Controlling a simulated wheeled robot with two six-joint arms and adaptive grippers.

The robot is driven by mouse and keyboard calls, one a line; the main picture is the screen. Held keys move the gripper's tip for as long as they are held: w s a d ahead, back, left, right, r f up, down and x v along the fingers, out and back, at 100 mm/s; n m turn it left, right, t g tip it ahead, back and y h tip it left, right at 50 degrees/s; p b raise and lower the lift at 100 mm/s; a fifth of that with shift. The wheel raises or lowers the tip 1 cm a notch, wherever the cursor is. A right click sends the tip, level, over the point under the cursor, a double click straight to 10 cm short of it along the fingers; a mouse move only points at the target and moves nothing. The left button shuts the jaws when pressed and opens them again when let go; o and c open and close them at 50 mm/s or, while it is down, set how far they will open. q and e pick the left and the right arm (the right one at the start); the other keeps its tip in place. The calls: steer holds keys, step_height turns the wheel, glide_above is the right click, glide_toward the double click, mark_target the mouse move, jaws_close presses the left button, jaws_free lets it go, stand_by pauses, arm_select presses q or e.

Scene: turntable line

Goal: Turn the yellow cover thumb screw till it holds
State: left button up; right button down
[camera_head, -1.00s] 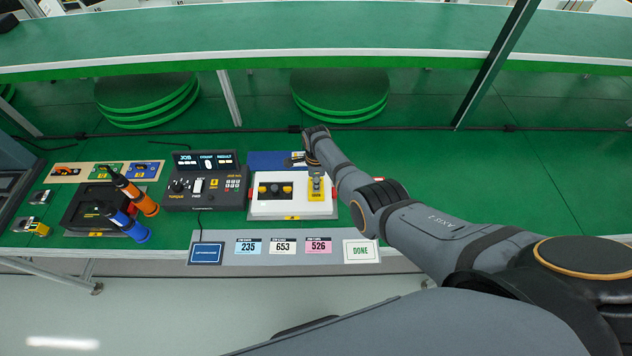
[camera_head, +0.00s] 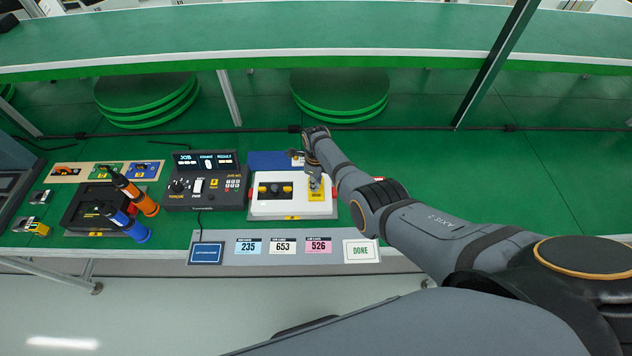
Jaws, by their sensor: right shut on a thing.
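The yellow cover (camera_head: 316,196) sits at the right end of the white fixture (camera_head: 290,208). Its thumb screw is at the cover's far end and is mostly hidden by my gripper. My right gripper (camera_head: 314,181) reaches in from the far right side, points down onto that end of the cover and is shut on the thumb screw. The fingertips are small here, so the exact grip does not show. My left gripper is not in view.
A black control box (camera_head: 203,184) stands left of the fixture. Orange (camera_head: 141,199) and blue (camera_head: 130,225) screwdrivers stand farther left. A blue tray (camera_head: 268,160) lies behind the fixture. A card strip (camera_head: 224,260) runs along the front.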

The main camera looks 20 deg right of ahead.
steer(key=shift+w+r, duration=0.3)
steer(key=c, duration=1.3)
jaws_free()
steer(key=shift+s, duration=0.1)
steer(key=shift+o, duration=0.8)
steer(key=shift+s+f, duration=0.15)
step_height(320, 180, up, 12)
